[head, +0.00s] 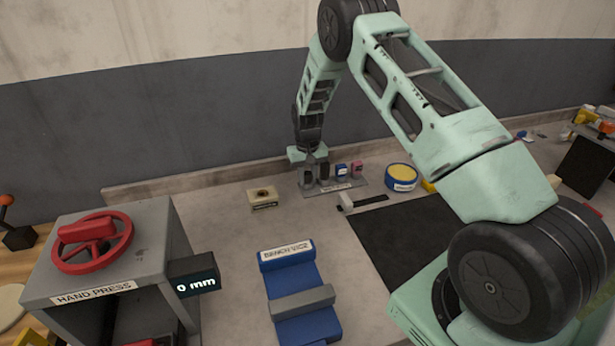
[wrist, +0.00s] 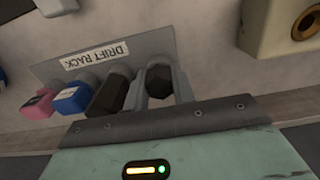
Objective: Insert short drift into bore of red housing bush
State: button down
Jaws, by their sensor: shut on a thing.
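The drift rack (head: 345,186) stands near the back wall, and its labelled plate (wrist: 70,62) also shows in the wrist view. My gripper (head: 309,172) is down at the rack's left end. In the wrist view, my gripper (wrist: 161,88) is shut on a dark drift with a hexagonal head (wrist: 159,79), at the end of the row. Another dark drift (wrist: 110,93) stands beside it, then a blue-headed one (wrist: 73,99) and a pink-headed one (wrist: 38,104). I cannot tell from markings which is the short drift. I cannot clearly identify the red housing bush.
A cream block with a brass-ringed hole (head: 262,196) sits left of the rack. The hand press (head: 150,250) stands front left, the blue bench vice (head: 291,276) front centre. A yellow-topped blue tin (head: 402,178) and a black mat (head: 410,240) lie to the right.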

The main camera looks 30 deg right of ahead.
jog(key=shift+r+p, duration=0.3)
jog(key=shift+r, duration=0.4)
dwell(0.3)
jog(key=shift+r+p, duration=1.6)
jog(key=shift+r, duration=1.4)
jog(key=shift+r+p, duration=1.35)
jog(key=shift+r, duration=1.1)
